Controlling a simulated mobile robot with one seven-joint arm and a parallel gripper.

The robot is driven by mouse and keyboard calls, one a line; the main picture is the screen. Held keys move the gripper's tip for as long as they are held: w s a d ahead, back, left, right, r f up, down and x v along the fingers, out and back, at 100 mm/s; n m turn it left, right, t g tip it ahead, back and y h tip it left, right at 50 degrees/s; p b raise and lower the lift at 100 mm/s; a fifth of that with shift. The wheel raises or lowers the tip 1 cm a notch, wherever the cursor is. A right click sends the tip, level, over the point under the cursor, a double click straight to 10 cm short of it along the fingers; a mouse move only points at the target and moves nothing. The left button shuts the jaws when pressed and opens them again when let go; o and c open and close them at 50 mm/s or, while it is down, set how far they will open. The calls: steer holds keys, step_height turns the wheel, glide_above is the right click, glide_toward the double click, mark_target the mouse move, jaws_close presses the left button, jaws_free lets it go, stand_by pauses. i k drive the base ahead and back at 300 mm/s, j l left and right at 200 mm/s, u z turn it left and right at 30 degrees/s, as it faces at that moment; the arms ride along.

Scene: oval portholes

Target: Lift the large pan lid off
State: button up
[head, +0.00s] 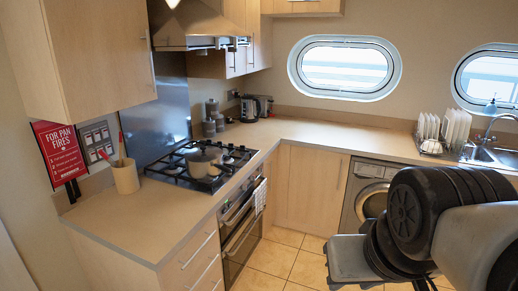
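A grey pan (193,167) stands on the black gas hob at the left, in the head view. A grey pan lid (205,155) seems to lie on top of it; the seam between lid and pan is too small to make out. A small pale round shape (213,171) shows at the pan's front right, and I cannot tell what it is. My arm fills the lower right, far from the hob and well to its right. My gripper's fingers cannot be made out clearly there, and nothing is seen held.
The hob (240,153) sits in an L-shaped counter (135,219). A utensil pot (125,177) stands left of it, canisters (211,120) and a kettle (250,108) behind. An extractor hood (190,28) hangs above. The tiled floor (273,258) before the oven is clear.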

mark_target(202, 154)
steer(key=i+j+z, duration=0.1)
steer(key=i+z, duration=0.25)
steer(key=i, duration=1.25)
steer(key=i+u, duration=0.4)
steer(key=i+l+u, duration=0.2)
steer(key=u, duration=0.2)
steer(key=i+l+u, duration=0.4)
steer(key=i+u, duration=0.25)
steer(key=u, duration=0.2)
steer(key=i+l+u, duration=0.1)
steer(key=u, duration=0.4)
steer(key=i+l+u, duration=0.25)
steer(key=u, duration=0.2)
steer(key=i+l, duration=0.05)
